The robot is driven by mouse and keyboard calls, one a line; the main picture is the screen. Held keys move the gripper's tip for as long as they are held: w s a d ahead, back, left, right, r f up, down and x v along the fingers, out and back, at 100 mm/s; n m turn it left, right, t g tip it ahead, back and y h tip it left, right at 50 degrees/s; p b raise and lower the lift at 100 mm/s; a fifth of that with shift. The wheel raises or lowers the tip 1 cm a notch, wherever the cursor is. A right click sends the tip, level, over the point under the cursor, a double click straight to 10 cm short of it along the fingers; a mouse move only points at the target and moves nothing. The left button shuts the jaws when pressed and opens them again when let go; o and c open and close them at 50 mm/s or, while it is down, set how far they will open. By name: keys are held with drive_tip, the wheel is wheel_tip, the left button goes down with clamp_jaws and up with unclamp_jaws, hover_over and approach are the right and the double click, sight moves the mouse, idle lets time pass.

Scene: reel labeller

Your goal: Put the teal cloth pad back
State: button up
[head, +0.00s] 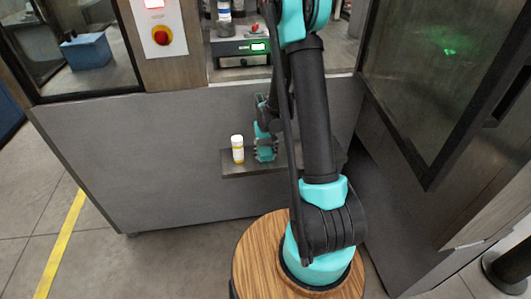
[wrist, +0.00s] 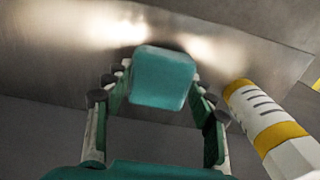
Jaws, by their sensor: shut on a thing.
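The teal cloth pad (wrist: 163,78) is between the fingertips of my gripper (wrist: 158,85) in the wrist view, and the gripper is shut on it. The pad is a small, smooth-edged block seen close against a grey metal surface; I cannot tell whether it touches that surface. In the head view my gripper (head: 264,148) is low over a small dark shelf (head: 232,171) on the front of the machine. The pad cannot be told apart from my teal gripper there.
A white bottle with yellow bands (head: 238,149) stands upright on the shelf just left of my gripper; it is close at the right in the wrist view (wrist: 262,118). A red stop button (head: 161,35) is on the machine's post. A dark glass door (head: 440,70) stands at the right.

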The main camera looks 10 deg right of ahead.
sight(266, 151)
drive_tip(key=o, duration=1)
drive_tip(key=shift+f, duration=0.1)
wheel_tip(266, 151, up, 12)
drive_tip(key=shift+s+d+r+t, duration=0.35)
drive_tip(key=shift+s+d+t, duration=0.35)
drive_tip(key=shift+s, duration=2.95)
drive_tip(key=shift+s+d+r+t, duration=0.35)
drive_tip(key=shift+s+d+t, duration=0.35)
drive_tip(key=shift+s, duration=2.95)
drive_tip(key=shift+s+d+r+t, duration=0.35)
drive_tip(key=shift+s+d+t, duration=0.35)
drive_tip(key=shift+s, duration=2.95)
